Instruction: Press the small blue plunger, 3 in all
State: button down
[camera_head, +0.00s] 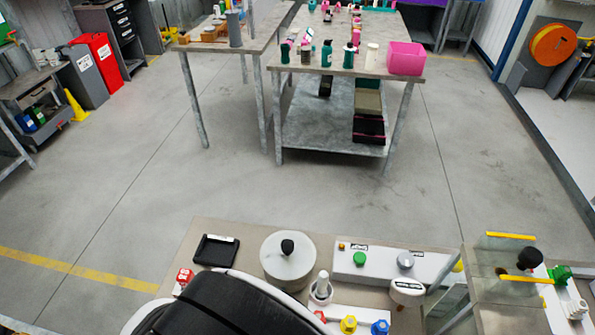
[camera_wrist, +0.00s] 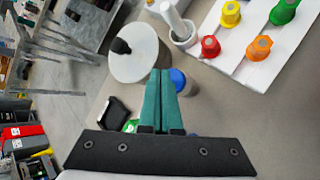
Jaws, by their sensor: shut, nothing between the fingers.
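A blue plunger (camera_head: 380,327) stands on a white board at the bottom edge of the head view, right of a yellow plunger (camera_head: 348,324). In the wrist view the board (camera_wrist: 245,75) carries yellow (camera_wrist: 230,14), red (camera_wrist: 210,47), orange (camera_wrist: 260,48) and green (camera_wrist: 284,10) plungers; no blue one shows on the visible part. My gripper (camera_wrist: 160,72) has teal fingers, shut and empty, left of the board. A round blue-topped thing (camera_wrist: 179,80) is partly hidden behind the fingers; I cannot tell what it is. The gripper's fingers do not show in the head view.
A round lid with a black knob (camera_head: 287,258) and a white mortar with pestle (camera_head: 322,287) stand near the board. A black tray (camera_head: 215,250) lies at left. A white panel with a green button (camera_head: 360,258) and glass panes (camera_head: 500,262) stand at right.

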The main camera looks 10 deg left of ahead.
jog(key=shift+f, duration=0.4)
jog(key=shift+f, duration=0.95)
dwell(0.9)
jog(key=shift+r, duration=1.35)
jog(key=shift+r, duration=2.55)
